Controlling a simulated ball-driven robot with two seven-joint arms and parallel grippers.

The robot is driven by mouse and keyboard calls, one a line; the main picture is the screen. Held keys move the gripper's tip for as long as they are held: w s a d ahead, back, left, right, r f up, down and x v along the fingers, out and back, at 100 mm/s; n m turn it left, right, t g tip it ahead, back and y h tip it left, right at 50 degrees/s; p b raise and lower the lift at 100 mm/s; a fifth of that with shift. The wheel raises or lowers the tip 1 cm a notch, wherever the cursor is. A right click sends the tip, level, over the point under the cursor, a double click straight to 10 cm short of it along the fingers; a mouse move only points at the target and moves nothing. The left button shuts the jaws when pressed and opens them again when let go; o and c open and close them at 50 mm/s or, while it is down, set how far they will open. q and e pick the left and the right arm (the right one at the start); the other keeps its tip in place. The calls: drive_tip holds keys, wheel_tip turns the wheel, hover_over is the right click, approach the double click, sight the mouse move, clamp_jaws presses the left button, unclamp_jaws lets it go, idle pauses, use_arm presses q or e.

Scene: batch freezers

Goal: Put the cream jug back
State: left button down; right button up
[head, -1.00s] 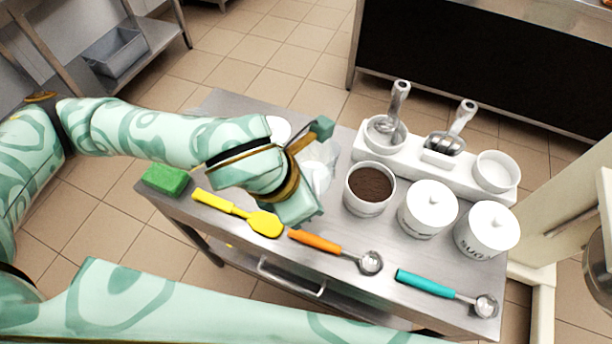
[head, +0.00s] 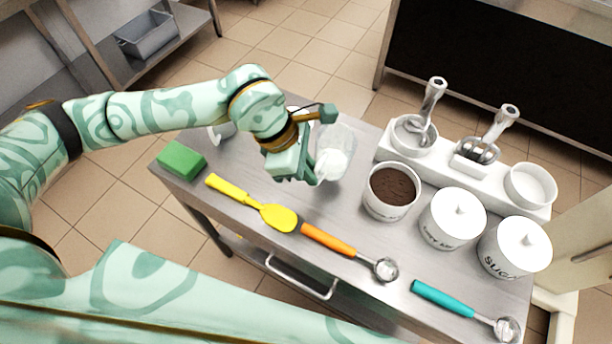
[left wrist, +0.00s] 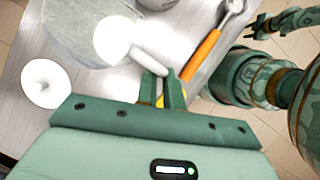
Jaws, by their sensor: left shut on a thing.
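The cream jug (head: 343,141) is clear and holds white cream. It is at the back left of the steel table, left of the tub of brown powder. My left gripper (head: 312,176) is at its near left side, shut on what looks like the jug's handle. In the left wrist view the fingers (left wrist: 166,90) close on a pale handle (left wrist: 150,58) joined to the clear jug (left wrist: 75,28). I cannot tell whether the jug touches the table. My right gripper (left wrist: 258,26) shows small at the upper right of the left wrist view, its jaw state unclear.
The tub of brown powder (head: 389,208), two lidded white tubs (head: 452,227) and a white scoop holder (head: 447,171) stand right. A yellow spatula (head: 272,214), orange scoop (head: 328,239), teal scoop (head: 442,296) and green sponge (head: 180,160) lie in front. A white knobbed lid (left wrist: 40,84) lies beyond the jug.

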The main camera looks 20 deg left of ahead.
use_arm(q)
drive_tip(key=f, duration=0.1)
drive_tip(key=w+f+b, duration=0.1)
drive_tip(key=f, duration=0.1)
drive_tip(key=a+f, duration=0.1)
drive_tip(key=f, duration=0.1)
drive_tip(key=shift+w+a+f, duration=0.1)
drive_tip(key=shift+w+f, duration=0.1)
drive_tip(key=shift+f, duration=0.05)
drive_tip(key=shift+r, duration=0.1)
drive_tip(key=c, duration=1.5)
unclamp_jaws()
drive_tip(key=p+v, duration=0.2)
drive_tip(key=v, duration=1)
